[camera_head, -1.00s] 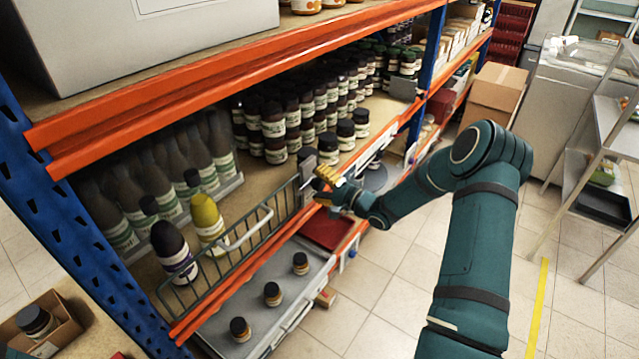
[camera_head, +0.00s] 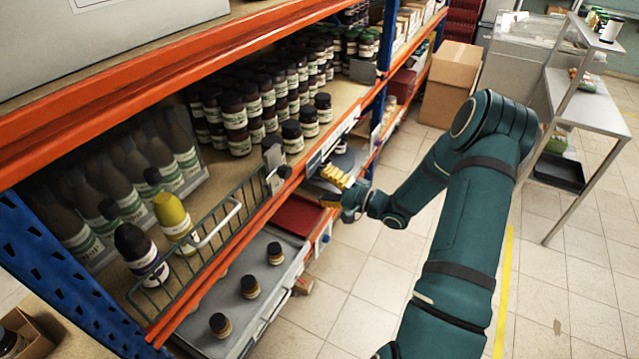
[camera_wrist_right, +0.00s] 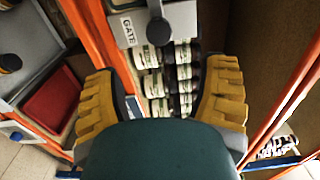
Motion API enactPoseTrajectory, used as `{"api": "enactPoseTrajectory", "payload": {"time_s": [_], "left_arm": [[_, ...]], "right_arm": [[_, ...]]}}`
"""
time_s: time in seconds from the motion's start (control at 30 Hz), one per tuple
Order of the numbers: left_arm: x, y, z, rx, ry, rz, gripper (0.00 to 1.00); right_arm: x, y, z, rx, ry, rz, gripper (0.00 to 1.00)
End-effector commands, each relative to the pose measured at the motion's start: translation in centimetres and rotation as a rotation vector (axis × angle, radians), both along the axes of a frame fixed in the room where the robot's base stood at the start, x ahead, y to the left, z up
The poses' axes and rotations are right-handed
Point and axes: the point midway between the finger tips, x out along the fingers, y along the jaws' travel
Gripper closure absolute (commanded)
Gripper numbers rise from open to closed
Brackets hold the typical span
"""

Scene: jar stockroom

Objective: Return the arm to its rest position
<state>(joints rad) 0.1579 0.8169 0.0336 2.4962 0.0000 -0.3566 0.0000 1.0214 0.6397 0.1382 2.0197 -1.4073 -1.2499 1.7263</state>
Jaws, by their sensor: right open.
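My right arm, teal with dark bands, comes in from the lower right of the head view and reaches toward the shelf. My right gripper (camera_head: 333,178) has yellow ridged fingers and is beside the orange shelf edge, close to the right end of the wire basket. In the right wrist view, the gripper (camera_wrist_right: 165,100) is open, its two fingers wide apart with nothing between them. Beyond them show a grey plate marked "GATE" (camera_wrist_right: 127,30) and rows of jars (camera_wrist_right: 168,80). My left gripper is not in view.
The wire basket (camera_head: 190,262) holds a yellow-capped bottle (camera_head: 173,222) and a dark bottle (camera_head: 140,252). Several dark jars (camera_head: 262,100) stand on the shelf behind. A grey tray (camera_head: 238,313) with small jars and a red tray (camera_head: 297,217) lie below.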

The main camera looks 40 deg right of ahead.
Motion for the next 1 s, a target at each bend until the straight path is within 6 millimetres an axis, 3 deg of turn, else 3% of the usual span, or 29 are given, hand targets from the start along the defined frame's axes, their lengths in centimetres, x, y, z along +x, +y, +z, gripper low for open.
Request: {"api": "enactPoseTrajectory", "payload": {"time_s": [0.43, 0.57, 0.67, 0.8, 0.87, 1.0], "left_arm": [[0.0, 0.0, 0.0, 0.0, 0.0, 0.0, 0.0], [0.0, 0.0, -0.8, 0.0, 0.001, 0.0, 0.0], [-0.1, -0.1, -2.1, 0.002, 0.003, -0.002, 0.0], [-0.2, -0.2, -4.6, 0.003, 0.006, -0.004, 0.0], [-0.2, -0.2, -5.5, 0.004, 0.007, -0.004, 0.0], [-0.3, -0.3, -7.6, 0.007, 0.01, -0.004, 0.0]], "right_arm": [[0.1, 0.1, -0.1, -0.001, 0.001, -0.001, 0.27], [1.2, 1.7, -1.7, -0.039, 0.018, -0.015, 0.27], [2.8, 4.9, -4.8, -0.125, 0.066, -0.038, 0.27], [3.9, 11.6, -11.3, -0.325, 0.205, -0.02, 0.27], [3.5, 14.7, -14.2, -0.419, 0.277, 0.019, 0.27], [0.2, 21.5, -20.2, -0.639, 0.44, 0.181, 0.27]]}}
